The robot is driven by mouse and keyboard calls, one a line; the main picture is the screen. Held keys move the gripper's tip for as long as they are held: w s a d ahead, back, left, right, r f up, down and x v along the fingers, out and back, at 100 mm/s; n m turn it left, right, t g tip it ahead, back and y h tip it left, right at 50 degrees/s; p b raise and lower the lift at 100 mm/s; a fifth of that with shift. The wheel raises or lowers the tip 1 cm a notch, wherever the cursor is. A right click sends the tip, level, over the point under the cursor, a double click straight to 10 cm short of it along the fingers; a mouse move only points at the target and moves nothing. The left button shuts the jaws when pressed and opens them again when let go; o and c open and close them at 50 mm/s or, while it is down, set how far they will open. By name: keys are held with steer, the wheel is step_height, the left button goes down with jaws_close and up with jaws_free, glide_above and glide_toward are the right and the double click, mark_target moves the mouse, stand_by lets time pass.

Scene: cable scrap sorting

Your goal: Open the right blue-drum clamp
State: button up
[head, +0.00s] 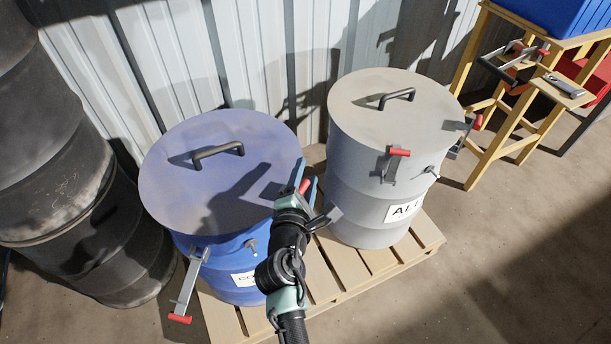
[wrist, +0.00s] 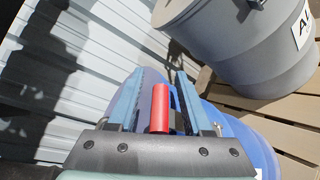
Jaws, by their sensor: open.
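The blue drum (head: 215,270) stands on a pallet with its blue lid (head: 190,180) on, and part of it shows in the wrist view (wrist: 262,138). The right blue-drum clamp has a red handle (head: 304,186) at the drum's right rim, standing up close to my fingers. In the wrist view the red handle (wrist: 160,108) lies between my two blue fingers, nearer the left one, with a gap to the right finger. My gripper (head: 307,174) is open around the handle. The clamp's lower part is hidden by my gripper. The left clamp (head: 187,288) hangs outward and down, its red grip lowest.
A grey drum (head: 370,215) with a black-handled lid and red-gripped clamps stands close on the right. Dark drums (head: 85,220) stand at the left and a corrugated wall (head: 260,60) behind. A yellow stand (head: 490,145) with tools is at the far right. Front right floor is clear.

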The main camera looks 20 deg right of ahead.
jaws_close()
stand_by(1.4)
